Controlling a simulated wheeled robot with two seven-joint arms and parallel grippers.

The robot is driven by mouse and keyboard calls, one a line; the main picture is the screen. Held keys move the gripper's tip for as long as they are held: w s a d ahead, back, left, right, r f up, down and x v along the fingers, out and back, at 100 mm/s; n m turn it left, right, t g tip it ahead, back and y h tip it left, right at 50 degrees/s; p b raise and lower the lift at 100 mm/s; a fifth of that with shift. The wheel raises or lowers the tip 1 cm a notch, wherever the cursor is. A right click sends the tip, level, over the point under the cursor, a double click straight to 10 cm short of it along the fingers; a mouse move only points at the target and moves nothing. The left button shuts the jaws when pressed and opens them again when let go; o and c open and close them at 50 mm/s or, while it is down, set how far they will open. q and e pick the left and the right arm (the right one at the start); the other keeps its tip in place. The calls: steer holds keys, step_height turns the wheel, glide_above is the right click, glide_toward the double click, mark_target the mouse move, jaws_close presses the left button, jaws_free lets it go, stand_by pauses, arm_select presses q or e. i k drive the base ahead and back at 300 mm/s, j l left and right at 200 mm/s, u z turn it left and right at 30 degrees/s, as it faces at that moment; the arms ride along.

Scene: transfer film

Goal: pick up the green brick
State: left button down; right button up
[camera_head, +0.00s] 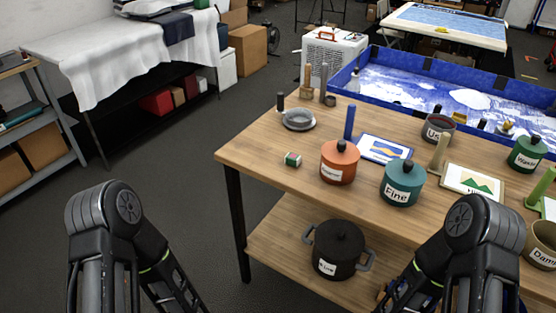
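A small green brick (292,159) with a pale label and a reddish patch lies on the left part of the wooden table (258,150), near its left edge. It stands apart from the other things on the table. My two arms show at the bottom left and bottom right of the head view, both short of the brick. Neither gripper is in view, and nothing touches the brick.
Orange (338,165) and teal (397,187) lidded pots stand right of the brick, with a blue post (349,122) behind. A grey dish (298,120) is further back. A black pot (338,250) sits on the lower shelf. The tabletop left of the brick is clear.

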mark_target(294, 159)
steer(key=i+j, duration=0.2)
steer(key=j, duration=0.2)
steer(key=i+j, duration=0.25)
steer(key=j, duration=0.15)
steer(key=i+j, duration=0.2)
steer(key=j, duration=0.25)
steer(key=i+j, duration=0.2)
steer(key=j, duration=0.2)
steer(key=z, duration=2.2)
